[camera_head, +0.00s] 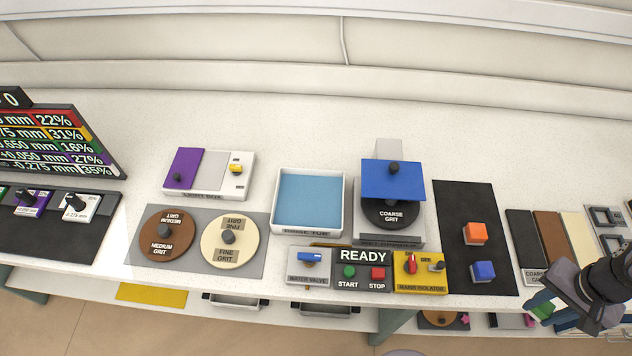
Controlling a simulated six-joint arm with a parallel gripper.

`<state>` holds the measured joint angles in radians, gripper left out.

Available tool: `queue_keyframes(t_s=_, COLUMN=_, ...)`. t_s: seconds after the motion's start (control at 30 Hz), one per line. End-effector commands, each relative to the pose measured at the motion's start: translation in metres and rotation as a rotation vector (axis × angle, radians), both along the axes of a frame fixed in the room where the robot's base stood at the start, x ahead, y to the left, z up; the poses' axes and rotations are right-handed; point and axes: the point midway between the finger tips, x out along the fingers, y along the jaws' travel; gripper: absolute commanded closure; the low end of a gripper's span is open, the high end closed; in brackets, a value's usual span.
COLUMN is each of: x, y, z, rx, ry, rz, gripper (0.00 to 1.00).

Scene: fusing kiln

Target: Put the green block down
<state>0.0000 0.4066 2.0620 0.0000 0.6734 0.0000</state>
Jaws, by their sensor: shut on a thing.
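My gripper (545,308) is at the lower right, by the front edge of the worktop. It is shut on the green block (543,311), which shows only in part between the fingers. The block is right of and nearer than the black mat (462,200). An orange block (474,233) and a blue block (484,271) sit on that mat. I cannot tell how high the green block is above what lies below it.
Left of the mat are a coarse grit wheel (391,212) under a blue plate (393,180), a yellow isolator panel (420,286) and a blue-filled rinse tub (309,200). Grit strips (527,240) stand right of the mat. A lower shelf holds other items.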

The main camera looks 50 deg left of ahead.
Motion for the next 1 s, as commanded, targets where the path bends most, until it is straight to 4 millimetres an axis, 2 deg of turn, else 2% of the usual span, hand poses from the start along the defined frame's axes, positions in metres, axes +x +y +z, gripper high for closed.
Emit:
queue_keyframes(t_s=0.27, x=0.006, y=0.003, z=0.001, rx=0.0, ry=-0.003, rz=0.012, gripper=0.93)
queue_keyframes(t_s=0.47, x=0.031, y=0.017, z=0.003, rx=0.0, ry=-0.003, rz=0.069, gripper=0.93)
queue_keyframes(t_s=0.67, x=0.073, y=0.047, z=0.008, rx=0.0, ry=-0.004, rz=0.177, gripper=0.93)
queue_keyframes(t_s=0.8, x=0.102, y=0.076, z=0.012, rx=0.0, ry=-0.003, rz=0.265, gripper=0.93)
queue_keyframes(t_s=1.0, x=0.134, y=0.12, z=0.019, rx=0.0, ry=-0.002, rz=0.391, gripper=0.93)
